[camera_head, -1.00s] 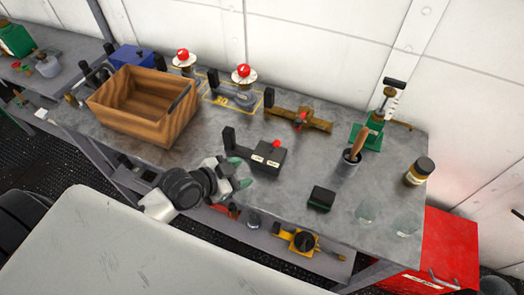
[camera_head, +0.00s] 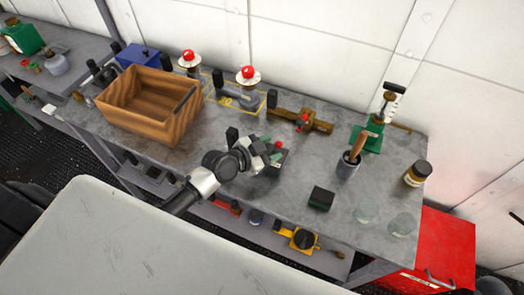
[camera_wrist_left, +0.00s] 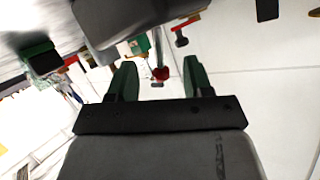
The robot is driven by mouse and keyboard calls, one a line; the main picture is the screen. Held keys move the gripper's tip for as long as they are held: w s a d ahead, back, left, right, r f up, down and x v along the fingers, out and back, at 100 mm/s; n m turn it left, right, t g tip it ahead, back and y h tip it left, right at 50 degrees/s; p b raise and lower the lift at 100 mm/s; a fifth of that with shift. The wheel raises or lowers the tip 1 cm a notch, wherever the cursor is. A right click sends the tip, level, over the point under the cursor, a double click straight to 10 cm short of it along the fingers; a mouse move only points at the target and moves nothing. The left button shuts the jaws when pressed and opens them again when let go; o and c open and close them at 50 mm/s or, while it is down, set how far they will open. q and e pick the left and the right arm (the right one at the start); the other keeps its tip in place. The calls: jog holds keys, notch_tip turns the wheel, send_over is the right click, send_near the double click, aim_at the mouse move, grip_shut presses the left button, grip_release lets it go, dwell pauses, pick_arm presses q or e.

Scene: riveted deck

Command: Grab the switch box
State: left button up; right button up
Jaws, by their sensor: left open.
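The switch box (camera_head: 284,157) is a dark box with a red button on top. It sits on the grey workbench, mostly hidden behind my left gripper in the head view. My left gripper (camera_head: 267,152) is open, with its green-tipped fingers over or right beside the box. I cannot tell whether they touch it. In the left wrist view the open green fingers (camera_wrist_left: 160,77) have nothing clearly held between them. A large dark box-like shape, probably the switch box (camera_wrist_left: 125,18), fills the top there. My right gripper is not in view.
A wooden crate (camera_head: 190,128) stands left on the workbench (camera_head: 300,218). Red-knobbed devices (camera_head: 247,88) and a brass piece (camera_head: 305,124) lie behind. A small black-green block (camera_head: 321,198), a cup with a wooden handle (camera_head: 347,168) and a jar (camera_head: 418,173) stand right.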

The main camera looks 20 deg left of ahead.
pick_arm(q)
jog(key=shift+w+d+f, duration=0.35)
jog(key=shift+w, duration=0.2)
grip_shut()
jog(key=shift+r, duration=0.15)
